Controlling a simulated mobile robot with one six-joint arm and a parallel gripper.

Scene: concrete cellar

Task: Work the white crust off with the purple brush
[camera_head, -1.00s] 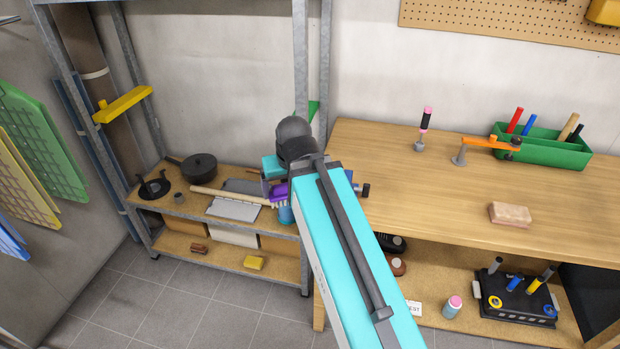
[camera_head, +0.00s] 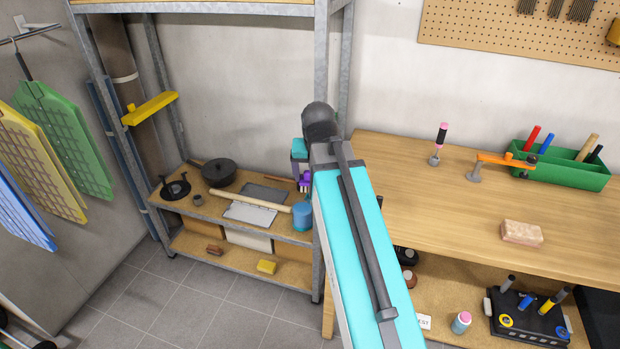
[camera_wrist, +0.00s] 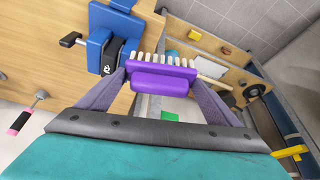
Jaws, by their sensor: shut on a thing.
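The purple brush (camera_wrist: 165,78) is in my gripper (camera_wrist: 165,85) in the wrist view, between the two fingers, its pale bristle tufts toward the top of the picture. In the head view a small part of the brush (camera_head: 304,181) shows past my arm, above the shelf's blue can; the fingers there are mostly hidden. A blue vise (camera_wrist: 112,38) with a black handle is on the bench beside the brush in the wrist view, apart from it. Behind my arm in the head view only its dark knob (camera_head: 379,200) shows. I cannot make out any white crust.
The workbench (camera_head: 450,215) holds a pinkish block (camera_head: 522,233), a green tool bin (camera_head: 560,165), an orange-armed clamp (camera_head: 500,160) and a pink-and-black-handled tool (camera_head: 440,140). The left metal shelf carries a pan (camera_head: 219,172), a rolling pin (camera_head: 250,201) and the blue can (camera_head: 303,216).

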